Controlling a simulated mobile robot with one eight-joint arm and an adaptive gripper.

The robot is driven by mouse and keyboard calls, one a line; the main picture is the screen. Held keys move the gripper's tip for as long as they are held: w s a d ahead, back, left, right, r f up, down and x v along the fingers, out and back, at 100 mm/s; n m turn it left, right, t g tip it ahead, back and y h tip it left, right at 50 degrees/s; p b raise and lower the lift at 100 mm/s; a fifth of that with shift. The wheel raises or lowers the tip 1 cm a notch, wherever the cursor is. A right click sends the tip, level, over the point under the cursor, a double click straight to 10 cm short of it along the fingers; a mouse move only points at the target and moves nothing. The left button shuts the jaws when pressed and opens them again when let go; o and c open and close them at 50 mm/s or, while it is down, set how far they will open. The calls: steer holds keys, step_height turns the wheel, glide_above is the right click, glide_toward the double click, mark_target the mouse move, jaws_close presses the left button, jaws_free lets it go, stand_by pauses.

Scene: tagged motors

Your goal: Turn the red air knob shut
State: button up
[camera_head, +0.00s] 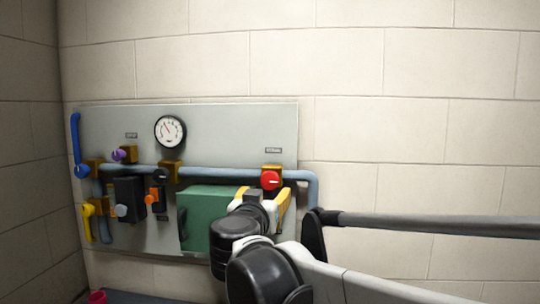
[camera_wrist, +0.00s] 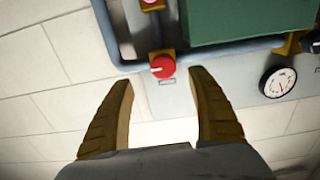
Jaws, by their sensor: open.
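The red air knob (camera_head: 271,180) sits on a yellow fitting at the right end of the horizontal blue-grey pipe on the wall panel, with a pale mark on its face. In the wrist view the red knob (camera_wrist: 163,67) shows just beyond and between my fingertips. My gripper (camera_head: 264,200) is in front of the panel, just below the knob in the head view. In the wrist view my gripper (camera_wrist: 163,80) is open and empty, its two dark yellow fingers spread on either side. I cannot tell the exact distance to the knob; no contact shows.
The panel (camera_head: 225,140) carries a round gauge (camera_head: 170,132), a purple knob (camera_head: 119,155), an orange handle (camera_head: 152,195), a blue lever (camera_head: 76,140) and a yellow lever (camera_head: 87,215). A green box (camera_head: 208,215) is left of my gripper. The wall right of the panel is bare.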

mark_target(269, 179)
steer(key=x, duration=0.3)
steer(key=p+x, duration=0.1)
steer(key=x, duration=0.3)
steer(key=r+p+x, duration=0.1)
steer(key=x, duration=0.2)
steer(key=shift+w+a+r, duration=0.1)
steer(key=shift+w+a, duration=0.15)
steer(key=shift+a, duration=0.05)
steer(key=shift+s, duration=0.1)
steer(key=c, duration=1.1)
